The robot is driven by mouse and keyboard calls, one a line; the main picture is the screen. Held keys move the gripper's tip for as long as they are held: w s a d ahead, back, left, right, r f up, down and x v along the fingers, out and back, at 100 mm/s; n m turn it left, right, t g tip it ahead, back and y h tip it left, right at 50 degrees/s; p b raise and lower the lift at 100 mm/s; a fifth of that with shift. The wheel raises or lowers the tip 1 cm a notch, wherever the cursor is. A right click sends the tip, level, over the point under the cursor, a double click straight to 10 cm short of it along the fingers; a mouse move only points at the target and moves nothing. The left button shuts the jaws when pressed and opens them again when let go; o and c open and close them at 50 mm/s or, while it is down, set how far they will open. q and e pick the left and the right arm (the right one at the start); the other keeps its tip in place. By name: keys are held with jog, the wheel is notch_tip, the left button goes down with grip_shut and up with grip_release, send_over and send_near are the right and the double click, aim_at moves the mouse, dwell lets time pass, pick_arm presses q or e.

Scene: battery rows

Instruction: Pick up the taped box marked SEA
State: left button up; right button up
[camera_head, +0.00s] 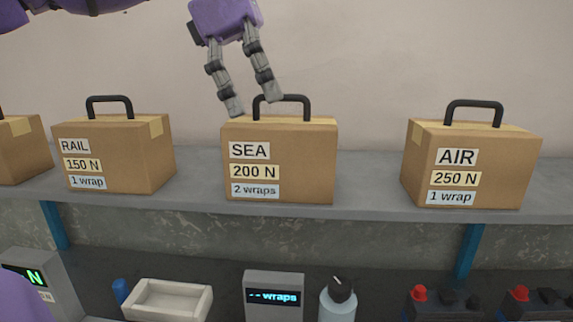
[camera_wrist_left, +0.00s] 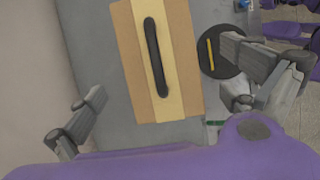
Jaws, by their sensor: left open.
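The taped cardboard box marked SEA (camera_head: 303,165) stands upright in the middle of the grey shelf, labelled 200 N and 2 wraps. Its black handle (camera_head: 290,98) rises from the top. My left gripper (camera_head: 254,106) is open, with its fingers pointing down over the left part of the box's top, close to the handle. In the left wrist view the box (camera_wrist_left: 183,60) shows from above, with a pale tape strip and the handle (camera_wrist_left: 156,58) lying between the two spread fingers (camera_wrist_left: 150,118). Nothing is held. My right gripper is not in view.
A RAIL box (camera_head: 125,170) stands to the left and an AIR box (camera_head: 485,165) to the right, with clear shelf (camera_head: 370,188) between. Below are a white tray (camera_head: 165,300), a wraps display (camera_head: 273,285), a bottle (camera_head: 338,302) and batteries (camera_head: 440,305).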

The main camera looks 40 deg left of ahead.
aim_at(277, 120)
pick_arm(q)
jog(key=shift+d+f, duration=0.3)
jog(key=shift+f, duration=0.15)
jog(key=x, duration=0.5)
jog(key=shift+w+f, duration=0.1)
jog(key=shift+f, duration=0.1)
jog(key=shift+w+d+f, duration=0.1)
jog(key=shift+f, duration=0.1)
jog(key=c, duration=2.1)
jog(key=shift+r, duration=0.25)
jog(key=shift+c, duration=0.4)
jog(key=shift+w, duration=0.1)
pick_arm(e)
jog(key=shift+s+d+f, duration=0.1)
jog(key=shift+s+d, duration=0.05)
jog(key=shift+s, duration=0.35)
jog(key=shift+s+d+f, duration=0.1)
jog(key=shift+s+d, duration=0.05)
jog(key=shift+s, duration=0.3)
